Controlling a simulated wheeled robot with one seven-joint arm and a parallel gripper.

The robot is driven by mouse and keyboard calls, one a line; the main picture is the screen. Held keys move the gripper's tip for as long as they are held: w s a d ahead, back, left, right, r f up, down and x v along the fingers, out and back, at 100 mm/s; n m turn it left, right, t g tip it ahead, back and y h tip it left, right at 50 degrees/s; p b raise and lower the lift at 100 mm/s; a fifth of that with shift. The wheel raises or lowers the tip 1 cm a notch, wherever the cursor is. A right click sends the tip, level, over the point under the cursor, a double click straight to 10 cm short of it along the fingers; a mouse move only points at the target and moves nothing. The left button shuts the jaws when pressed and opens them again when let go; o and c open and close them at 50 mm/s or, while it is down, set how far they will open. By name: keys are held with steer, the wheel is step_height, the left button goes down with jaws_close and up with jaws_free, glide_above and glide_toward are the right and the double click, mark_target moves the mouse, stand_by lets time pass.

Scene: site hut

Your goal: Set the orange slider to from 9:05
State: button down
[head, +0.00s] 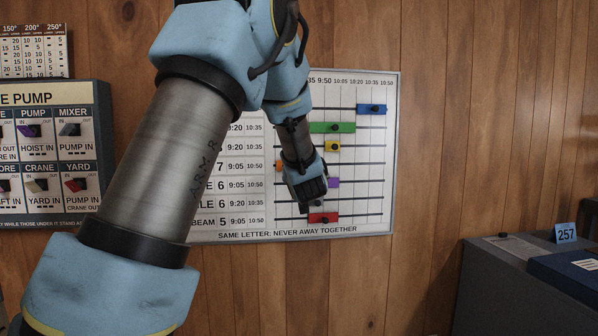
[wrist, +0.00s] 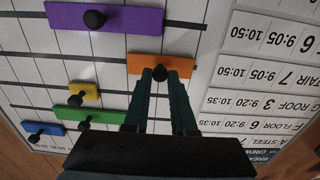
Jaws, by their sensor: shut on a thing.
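The orange slider (wrist: 183,64) is a flat block with a dark round knob (wrist: 160,73), on a horizontal rail of the wall board. In the wrist view the board appears upside down, and the slider is close to the label column with the times 9:05 and 10:50. My gripper (wrist: 160,76) has its two dark green fingers shut on this knob. In the head view only a sliver of the orange slider (head: 278,166) shows left of my arm; the rest is hidden. My gripper also shows in that view (head: 312,200), in front of the board.
Other sliders on the board (head: 391,150) are blue (head: 364,109), green (head: 333,128), yellow (head: 332,147), purple (head: 333,183) and red (head: 323,218). A switch panel (head: 55,95) hangs at left. A grey cabinet (head: 500,270) stands at lower right.

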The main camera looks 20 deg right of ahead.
steer(key=shift+a, duration=0.25)
steer(key=c, duration=0.7)
jaws_free()
steer(key=shift+c, duration=0.2)
steer(key=s+a+b, duration=0.1)
steer(key=s, duration=0.9)
steer(key=shift+s+a, duration=0.15)
steer(key=shift+s, duration=0.2)
